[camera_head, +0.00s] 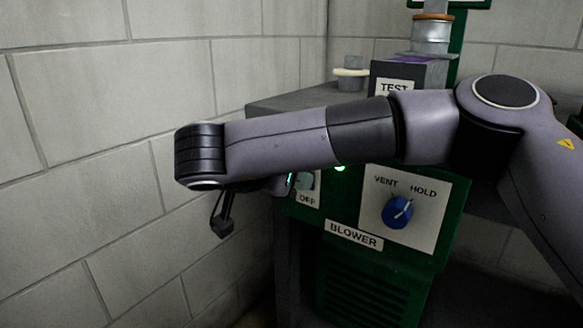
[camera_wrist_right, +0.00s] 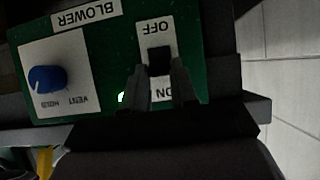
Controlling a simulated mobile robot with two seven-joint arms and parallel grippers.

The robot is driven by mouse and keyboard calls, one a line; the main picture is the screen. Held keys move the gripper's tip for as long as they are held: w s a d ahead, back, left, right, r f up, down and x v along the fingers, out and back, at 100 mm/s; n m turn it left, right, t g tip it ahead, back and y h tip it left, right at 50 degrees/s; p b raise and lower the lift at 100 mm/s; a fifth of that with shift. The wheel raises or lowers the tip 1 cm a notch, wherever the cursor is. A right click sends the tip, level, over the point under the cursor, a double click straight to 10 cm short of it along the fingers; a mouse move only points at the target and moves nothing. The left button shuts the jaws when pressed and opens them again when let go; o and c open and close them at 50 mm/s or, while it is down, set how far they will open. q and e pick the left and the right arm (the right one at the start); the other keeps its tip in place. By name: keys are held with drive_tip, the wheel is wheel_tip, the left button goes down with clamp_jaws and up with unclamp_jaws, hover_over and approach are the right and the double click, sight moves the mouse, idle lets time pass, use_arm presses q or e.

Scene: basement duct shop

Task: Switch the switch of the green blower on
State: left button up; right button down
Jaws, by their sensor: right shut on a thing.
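The green blower (camera_head: 345,238) stands against the wall, with a "BLOWER" label on its front. Its switch plate, marked OFF (camera_head: 308,200), is partly hidden behind my right arm in the head view. In the right wrist view, which sees the panel upside down, the black switch (camera_wrist_right: 159,61) sits between the OFF and ON labels. My right gripper (camera_wrist_right: 158,70) is shut on the switch, one finger on each side. The fingers partly cover the plate, and I cannot tell which way the switch is set. A green lamp (camera_head: 340,168) beside the plate glows. My left gripper is not in view.
A blue knob (camera_head: 397,212) marked VENT and HOLD is right of the switch. A block wall (camera_head: 110,130) is close on the left.

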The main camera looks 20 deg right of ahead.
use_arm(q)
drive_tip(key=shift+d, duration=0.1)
use_arm(e)
drive_tip(key=c, duration=0.9)
unclamp_jaws()
drive_tip(key=shift+r, duration=0.1)
use_arm(q)
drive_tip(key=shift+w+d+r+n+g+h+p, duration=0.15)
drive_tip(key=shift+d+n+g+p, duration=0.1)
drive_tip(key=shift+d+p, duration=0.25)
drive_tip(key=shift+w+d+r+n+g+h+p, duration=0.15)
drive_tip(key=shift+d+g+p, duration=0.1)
drive_tip(key=shift+p, duration=0.45)
use_arm(e)
drive_tip(key=v, duration=0.7)
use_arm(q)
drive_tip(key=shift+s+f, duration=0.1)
